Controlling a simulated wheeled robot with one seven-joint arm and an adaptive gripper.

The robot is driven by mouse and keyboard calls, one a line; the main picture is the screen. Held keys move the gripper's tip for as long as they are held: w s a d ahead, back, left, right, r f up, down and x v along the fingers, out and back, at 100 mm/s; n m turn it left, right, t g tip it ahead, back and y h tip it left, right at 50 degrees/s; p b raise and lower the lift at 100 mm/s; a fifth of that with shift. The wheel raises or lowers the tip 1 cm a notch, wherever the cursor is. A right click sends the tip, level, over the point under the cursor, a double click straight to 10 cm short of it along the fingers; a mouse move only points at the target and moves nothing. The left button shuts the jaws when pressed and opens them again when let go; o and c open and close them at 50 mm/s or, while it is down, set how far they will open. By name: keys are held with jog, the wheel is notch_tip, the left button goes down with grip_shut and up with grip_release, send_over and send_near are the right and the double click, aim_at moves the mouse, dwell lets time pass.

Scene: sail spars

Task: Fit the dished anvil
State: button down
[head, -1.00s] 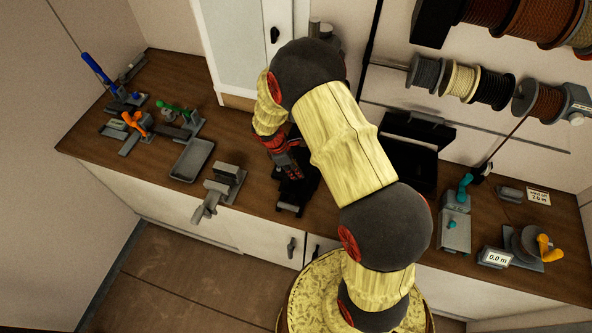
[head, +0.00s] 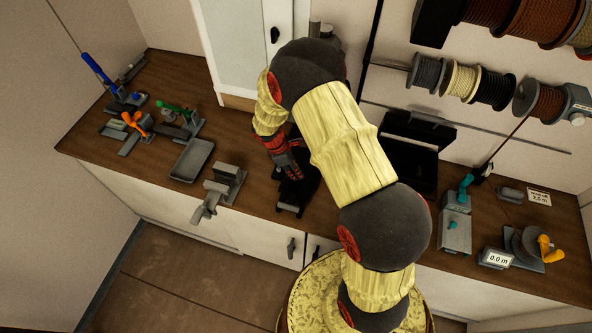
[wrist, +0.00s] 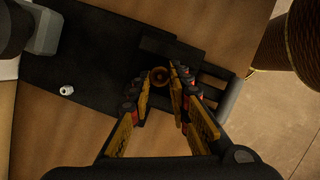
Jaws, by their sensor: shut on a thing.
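In the wrist view my gripper (wrist: 160,88) has its fingertips closed on a small round brass-coloured piece with a dark hollow centre (wrist: 160,76), which looks like the dished anvil. The piece is over or at a black tool (wrist: 172,48) with a slotted end; I cannot tell whether it touches. In the head view my gripper (head: 292,172) points down at the black tool (head: 290,198) on the bench. The held piece is too small to make out there, and my arm hides part of the tool.
A small white piece (wrist: 66,90) lies on a black surface beside my gripper. Left on the bench (head: 140,165) are a grey vice-like fixture (head: 225,182), a grey tray (head: 192,160) and coloured-handled tools. An open black case (head: 410,165) stands to the right.

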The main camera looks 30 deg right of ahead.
jog(key=shift+f+b, duration=0.3)
jog(key=shift+f, duration=0.2)
jog(key=shift+r, duration=0.2)
jog(key=shift+r+p, duration=0.4)
jog(key=shift+r, duration=0.05)
jog(key=shift+f+b, duration=0.45)
jog(key=shift+f, duration=0.15)
dwell(0.3)
notch_tip(320, 180, up, 11)
jog(key=p, duration=0.7)
dwell(0.3)
jog(key=shift+r, duration=0.2)
notch_tip(320, 180, up, 4)
jog(key=p, duration=0.3)
notch_tip(320, 180, down, 11)
jog(key=b, duration=0.7)
jog(key=shift+b, duration=0.3)
